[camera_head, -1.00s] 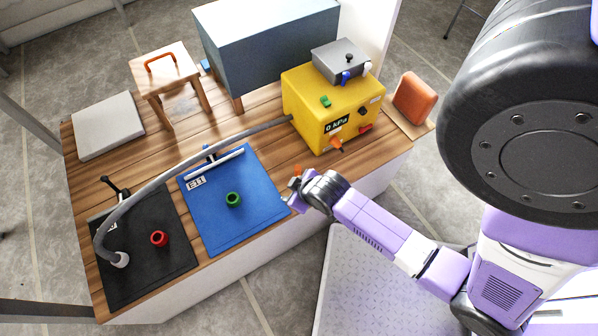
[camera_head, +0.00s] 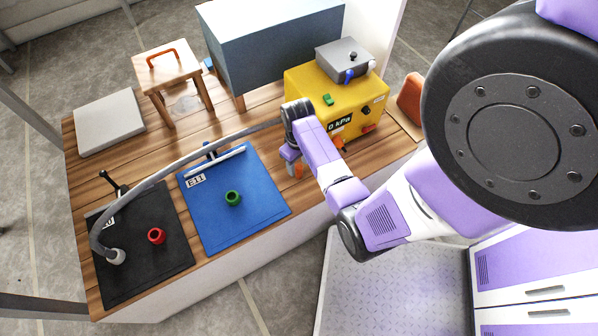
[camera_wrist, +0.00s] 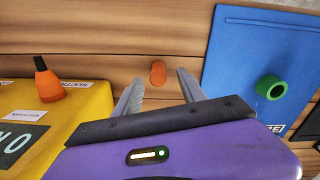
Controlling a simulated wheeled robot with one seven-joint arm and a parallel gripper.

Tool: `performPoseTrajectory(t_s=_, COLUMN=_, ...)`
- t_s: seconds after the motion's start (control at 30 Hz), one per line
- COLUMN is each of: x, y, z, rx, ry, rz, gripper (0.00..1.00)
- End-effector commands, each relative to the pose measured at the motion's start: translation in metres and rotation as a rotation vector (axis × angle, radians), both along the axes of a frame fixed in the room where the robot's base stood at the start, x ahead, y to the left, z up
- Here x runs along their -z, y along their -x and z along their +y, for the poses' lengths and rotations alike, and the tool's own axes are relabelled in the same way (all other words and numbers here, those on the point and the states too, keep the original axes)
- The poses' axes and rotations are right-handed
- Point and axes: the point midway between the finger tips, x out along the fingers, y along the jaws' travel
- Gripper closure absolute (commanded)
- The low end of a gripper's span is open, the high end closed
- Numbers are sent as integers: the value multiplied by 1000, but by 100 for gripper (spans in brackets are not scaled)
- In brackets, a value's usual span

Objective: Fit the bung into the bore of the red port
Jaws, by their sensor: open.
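The bung is a small orange cylinder (camera_wrist: 158,72) on the wooden bench, seen between and just beyond my fingertips in the wrist view. It also shows in the head view (camera_head: 299,171), close beside my gripper (camera_head: 291,168). My gripper (camera_wrist: 159,80) is open and empty, pointing down at the bench; I cannot tell its exact height above the bung. The red port (camera_head: 157,236) is a short upright ring on the black mat (camera_head: 150,275) at the left. Its bore is dark and looks empty. It is outside the wrist view.
A green port (camera_head: 233,198) stands on the blue mat (camera_head: 250,228) between my gripper and the black mat. A yellow pump box (camera_head: 300,87) stands close behind my gripper. A grey hose (camera_head: 165,172) arches from it to the black mat. A wooden stool (camera_head: 172,75) stands farther back.

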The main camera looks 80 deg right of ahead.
Motion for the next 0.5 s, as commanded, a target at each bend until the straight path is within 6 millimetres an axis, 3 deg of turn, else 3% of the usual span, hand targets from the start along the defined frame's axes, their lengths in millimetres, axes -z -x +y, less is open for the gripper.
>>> performPoseTrajectory(t_s=0.3, x=43, y=4, z=0, rx=0, ry=0, rz=0, gripper=52)
performPoseTrajectory(t_s=0.5, x=51, y=4, z=-1, rx=0, ry=1, rz=0, gripper=52)
